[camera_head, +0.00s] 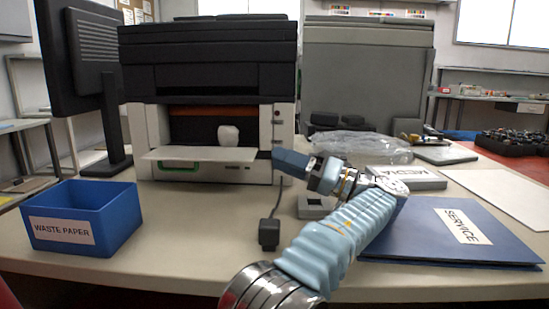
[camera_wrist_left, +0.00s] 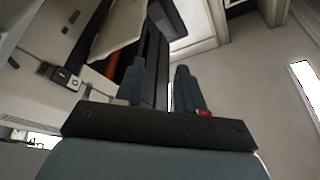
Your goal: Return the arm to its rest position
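My left arm rises from the bottom middle of the head view. Its left gripper (camera_head: 283,160) is in front of the right side of the printer (camera_head: 210,60), fingers pointing left. In the left wrist view the left gripper (camera_wrist_left: 160,85) has its two dark blue fingers apart, with nothing between them. The printer's front flap (camera_head: 200,155) is folded down, and a white crumpled lump (camera_head: 228,134) shows in the opening above it. My right gripper is in neither view.
A blue waste paper bin (camera_head: 120,215) stands at the left of the table, near a monitor (camera_head: 85,60). A blue service folder (camera_head: 420,235) lies at the right. A small black object (camera_head: 269,233) with a cable lies beside my forearm. A clear plastic bag (camera_head: 360,145) lies behind my wrist.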

